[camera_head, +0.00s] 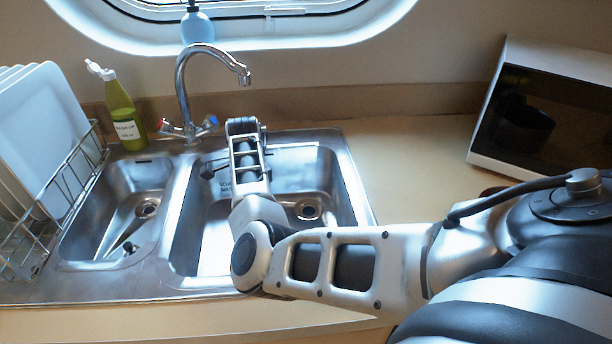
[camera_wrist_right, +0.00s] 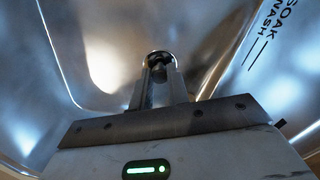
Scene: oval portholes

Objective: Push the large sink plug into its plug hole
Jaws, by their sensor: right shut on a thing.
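The large sink basin (camera_head: 345,215) is steel, with its round plug hole (camera_head: 308,209) open to view at the right of its floor. In the right wrist view my right gripper (camera_wrist_right: 160,92) is shut on a small dark round thing, seemingly the large sink plug (camera_wrist_right: 159,71). Most of the plug is hidden by the fingers. I cannot tell its height above the basin floor. My left gripper is not in view.
A smaller basin (camera_head: 93,208) with its own drain (camera_head: 147,209) lies to the left. A dark small object (camera_head: 130,248) lies in it. The tap (camera_head: 181,85) arches behind the basins. A dish rack (camera_head: 75,178) stands left, a microwave (camera_head: 545,110) right.

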